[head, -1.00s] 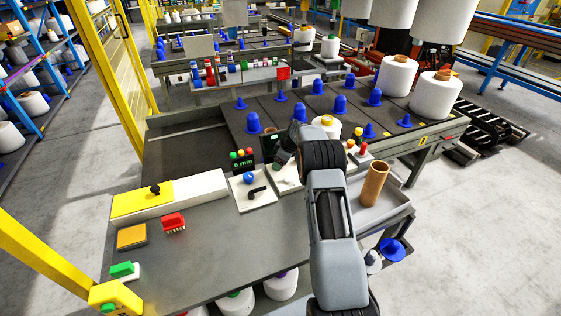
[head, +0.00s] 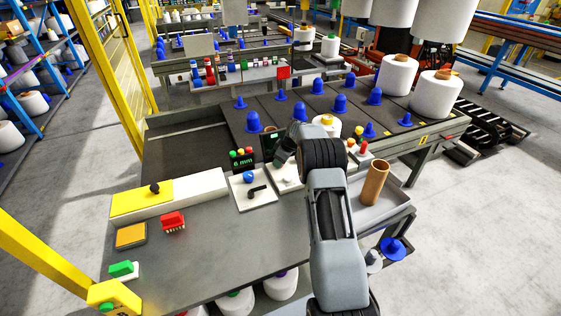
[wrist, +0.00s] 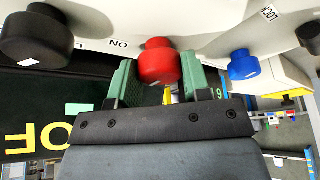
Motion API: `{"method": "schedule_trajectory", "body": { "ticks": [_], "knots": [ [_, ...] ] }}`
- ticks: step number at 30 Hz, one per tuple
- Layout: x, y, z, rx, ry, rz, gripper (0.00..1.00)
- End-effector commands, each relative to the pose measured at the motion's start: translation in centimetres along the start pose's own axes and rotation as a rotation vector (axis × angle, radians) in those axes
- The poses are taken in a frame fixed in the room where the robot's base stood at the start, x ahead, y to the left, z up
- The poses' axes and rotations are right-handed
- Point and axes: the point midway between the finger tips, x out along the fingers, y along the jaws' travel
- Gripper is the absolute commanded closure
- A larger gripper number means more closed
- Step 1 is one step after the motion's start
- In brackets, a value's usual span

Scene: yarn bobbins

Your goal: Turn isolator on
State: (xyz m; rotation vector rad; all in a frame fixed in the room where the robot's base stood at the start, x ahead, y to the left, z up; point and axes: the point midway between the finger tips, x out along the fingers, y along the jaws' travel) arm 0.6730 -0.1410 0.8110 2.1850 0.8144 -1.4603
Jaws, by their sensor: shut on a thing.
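In the wrist view a red knob (wrist: 157,60) stands out from a white panel (wrist: 205,15), beside a printed ON label (wrist: 119,44). The green fingers of my gripper (wrist: 155,82) are on both sides of the red knob and shut on it. A black knob (wrist: 38,36) is to the left and a blue knob (wrist: 242,64) to the right, near a LOCK label (wrist: 269,13). In the head view my gripper (head: 282,158) reaches down to a white panel (head: 287,182) on the bench; my arm mostly hides the panel and its knobs.
Left of my gripper are a white plate with a black handle (head: 256,191) and a small display with coloured lamps (head: 242,159). A brown tube (head: 375,182) stands in a tray to the right. The bench front (head: 215,245) is largely clear.

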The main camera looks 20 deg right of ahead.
Motion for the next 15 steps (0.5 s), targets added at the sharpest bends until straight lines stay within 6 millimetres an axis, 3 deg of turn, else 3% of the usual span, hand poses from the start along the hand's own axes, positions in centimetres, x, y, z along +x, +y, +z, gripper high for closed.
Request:
{"method": "schedule_trajectory", "body": {
  "ticks": [15],
  "knots": [
    [0.16, -0.35, -0.05, 0.406, -0.001, 0.169, 0.80]
  ]
}}
